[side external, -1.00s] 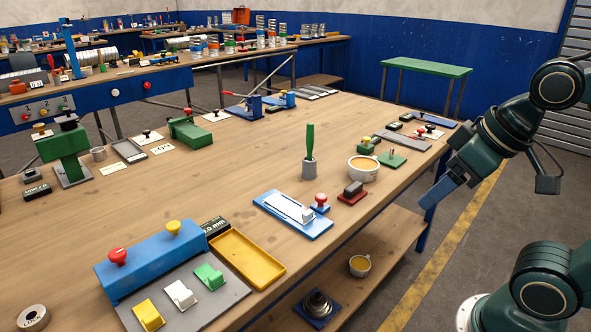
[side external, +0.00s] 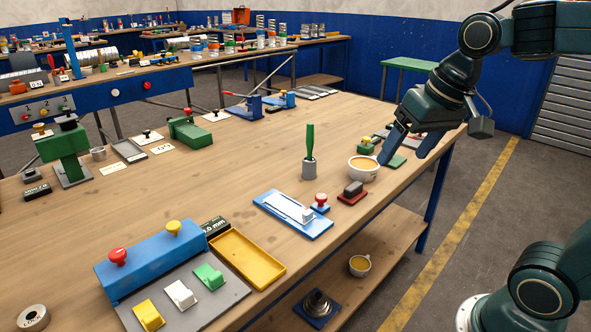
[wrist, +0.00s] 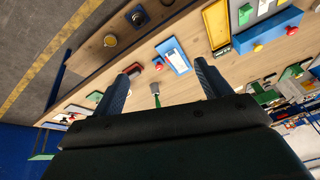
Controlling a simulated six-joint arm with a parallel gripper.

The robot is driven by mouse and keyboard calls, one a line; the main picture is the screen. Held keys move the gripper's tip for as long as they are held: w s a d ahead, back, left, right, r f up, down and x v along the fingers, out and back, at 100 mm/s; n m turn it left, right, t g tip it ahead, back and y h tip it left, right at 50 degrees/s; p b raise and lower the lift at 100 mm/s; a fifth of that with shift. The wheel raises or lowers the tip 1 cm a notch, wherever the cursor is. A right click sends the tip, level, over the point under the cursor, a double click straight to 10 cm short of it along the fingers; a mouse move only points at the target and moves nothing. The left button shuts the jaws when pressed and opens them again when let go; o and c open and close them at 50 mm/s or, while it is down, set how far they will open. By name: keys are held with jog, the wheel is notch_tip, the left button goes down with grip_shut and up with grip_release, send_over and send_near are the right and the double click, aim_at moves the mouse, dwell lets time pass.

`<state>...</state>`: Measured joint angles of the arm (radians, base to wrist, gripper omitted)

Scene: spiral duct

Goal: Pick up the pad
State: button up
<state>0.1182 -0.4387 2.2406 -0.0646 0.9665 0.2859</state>
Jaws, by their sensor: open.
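Which item is the pad is not certain. Candidates in the side view are a dark red base with a black block (side external: 352,193) near the table's front edge, and a flat green plate (side external: 397,161) farther back, partly hidden by my gripper. The red one seems to show beside a fingertip in the wrist view (wrist: 134,69). My gripper (side external: 402,157) is open with nothing between its fingers. It hangs over the front edge at the table's far right, near the cup, and its fingers spread wide in the wrist view (wrist: 166,66).
A full cup (side external: 363,170) stands close to my left finger. A grey holder with a green-handled tool (side external: 309,165) stands left of it.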

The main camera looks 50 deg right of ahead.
jog(key=w+d+m+g, duration=0.1)
jog(key=w+d+m, duration=0.3)
jog(key=w, duration=0.4)
jog(key=m+g+y, duration=0.1)
jog(key=m+g, duration=0.2)
jog(key=m, duration=0.7)
send_over(354, 186)
jog(key=d, duration=0.2)
notch_tip(354, 186, down, 14)
jog(key=shift+w+a, duration=0.2)
jog(key=shift+f, duration=0.15)
jog(key=shift+a+f, duration=0.2)
jog(key=shift+f, duration=1.2)
jog(key=shift+a+f, duration=0.15)
jog(key=shift+f, duration=1.25)
jog(key=shift+a+f, duration=0.2)
jog(key=shift+f, duration=1.2)
jog(key=shift+s+a+f, duration=0.1)
jog(key=shift+a+f, duration=0.05)
jog(key=shift+f, duration=1.15)
jog(key=shift+a+f, duration=0.15)
jog(key=shift+f, duration=1.1)
